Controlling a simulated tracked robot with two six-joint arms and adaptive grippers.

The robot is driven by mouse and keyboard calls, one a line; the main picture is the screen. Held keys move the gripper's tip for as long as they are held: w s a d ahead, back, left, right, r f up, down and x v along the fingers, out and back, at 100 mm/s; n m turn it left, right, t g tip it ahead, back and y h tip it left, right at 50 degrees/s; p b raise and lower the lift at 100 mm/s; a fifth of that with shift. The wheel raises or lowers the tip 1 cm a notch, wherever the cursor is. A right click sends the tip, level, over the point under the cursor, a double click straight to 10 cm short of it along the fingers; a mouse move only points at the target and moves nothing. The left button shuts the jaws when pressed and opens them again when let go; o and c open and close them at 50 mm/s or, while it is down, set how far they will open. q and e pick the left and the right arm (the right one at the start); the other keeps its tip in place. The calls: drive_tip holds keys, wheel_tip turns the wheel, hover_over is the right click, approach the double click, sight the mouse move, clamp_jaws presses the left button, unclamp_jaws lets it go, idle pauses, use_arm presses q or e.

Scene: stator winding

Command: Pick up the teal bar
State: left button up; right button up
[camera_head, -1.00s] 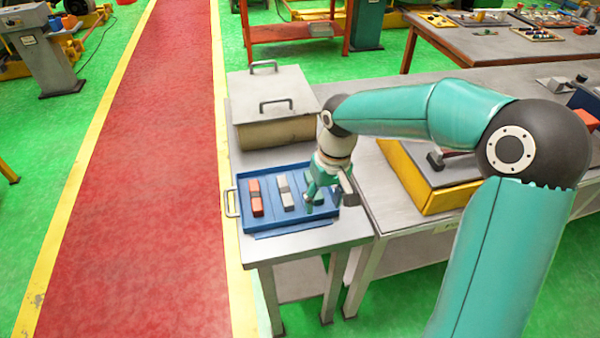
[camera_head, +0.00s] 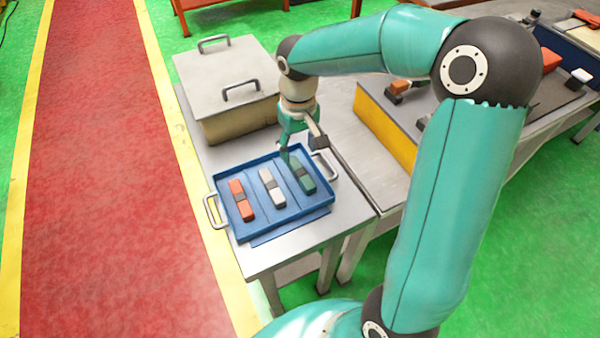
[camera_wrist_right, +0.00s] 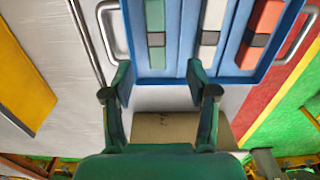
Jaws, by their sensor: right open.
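The teal bar (camera_head: 303,176), dark green with a grey middle band, lies in the right-hand slot of the blue tray (camera_head: 245,226). It also shows in the right wrist view (camera_wrist_right: 155,20), ahead of the fingertips and roughly between their lines. My right gripper (camera_head: 303,148) is open and empty above the tray's back edge, behind the bar. In the right wrist view my right gripper (camera_wrist_right: 160,78) has its two fingers spread, with the tray edge showing between them. I cannot judge its exact height. My left gripper is not in view.
A white bar (camera_head: 272,188) and an orange bar (camera_head: 242,201) lie in the tray left of the teal bar. A lidded grey box (camera_head: 228,85) stands behind the tray. A yellow-sided fixture (camera_head: 385,130) is to the right. The tray has metal handles.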

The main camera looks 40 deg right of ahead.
sight(301, 172)
wheel_tip(301, 172, down, 4)
drive_tip(key=shift+r, duration=0.15)
drive_tip(key=shift+s+d+f, duration=0.1)
drive_tip(key=shift+f, duration=0.25)
wheel_tip(301, 172, down, 5)
drive_tip(key=shift+s+d+r+p, duration=0.1)
drive_tip(key=shift+p, duration=0.55)
clamp_jaws()
